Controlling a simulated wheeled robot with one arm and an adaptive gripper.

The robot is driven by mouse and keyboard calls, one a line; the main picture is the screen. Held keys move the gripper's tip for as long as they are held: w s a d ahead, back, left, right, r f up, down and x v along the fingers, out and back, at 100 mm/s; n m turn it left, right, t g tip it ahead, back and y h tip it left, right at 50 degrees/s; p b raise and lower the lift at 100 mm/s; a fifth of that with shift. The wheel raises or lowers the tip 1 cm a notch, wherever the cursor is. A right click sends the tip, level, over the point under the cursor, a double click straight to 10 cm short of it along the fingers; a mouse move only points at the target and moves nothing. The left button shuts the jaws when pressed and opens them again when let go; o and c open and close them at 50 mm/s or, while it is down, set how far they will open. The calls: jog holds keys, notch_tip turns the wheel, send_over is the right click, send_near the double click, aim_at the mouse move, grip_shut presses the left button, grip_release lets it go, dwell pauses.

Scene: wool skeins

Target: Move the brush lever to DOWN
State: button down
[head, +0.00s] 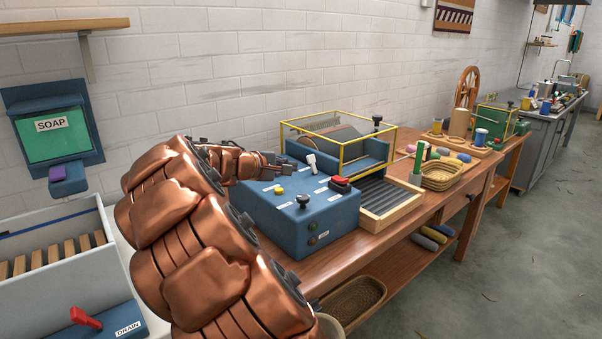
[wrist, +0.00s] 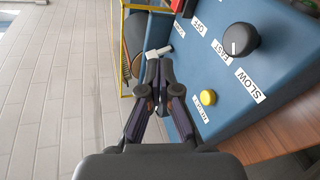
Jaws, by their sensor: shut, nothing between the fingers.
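The brush lever appears to be the white lever (head: 311,161) on top of the blue machine box (head: 290,218). Its handle stands up and leans slightly in the head view; its position label is not readable. My gripper (head: 284,168) is just left of the lever in the head view, over the back part of the box. In the wrist view my gripper (wrist: 157,63) is shut and empty, with its tips close to the white lever (wrist: 157,53). I cannot tell whether they touch it.
A yellow button (head: 279,190), a black knob (head: 302,201) with SLOW, FAST and OFF labels, and a red switch (head: 340,182) share the box top. A yellow-framed clear guard (head: 341,141) stands behind. The white tiled wall (head: 230,75) bounds the back.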

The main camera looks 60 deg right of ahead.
aim_at(313, 164)
jog(key=w+d+f+n+b, duration=0.1)
jog(key=w+d+f, duration=0.1)
jog(key=w+d+f+n+t+h+b, duration=0.1)
jog(key=w+d, duration=0.2)
jog(key=w+d+f+n+t+h+b, duration=0.1)
jog(key=w+d+f, duration=0.1)
jog(key=w+d, duration=0.1)
jog(key=shift+d+f+n, duration=0.15)
jog(key=shift+f+n, duration=0.15)
jog(key=shift+n, duration=0.1)
jog(key=shift+w+d+h, duration=0.15)
jog(key=shift+w+h, duration=0.15)
jog(key=shift+w+d+f, duration=0.1)
jog(key=shift+d+f, duration=0.15)
jog(key=shift+d, duration=1.4)
jog(key=shift+s+d+f, duration=0.1)
jog(key=shift+d+f, duration=0.15)
jog(key=shift+d, duration=1.35)
jog(key=shift+w+d+f, duration=0.1)
jog(key=shift+d+f, duration=0.15)
jog(key=shift+d, duration=1.4)
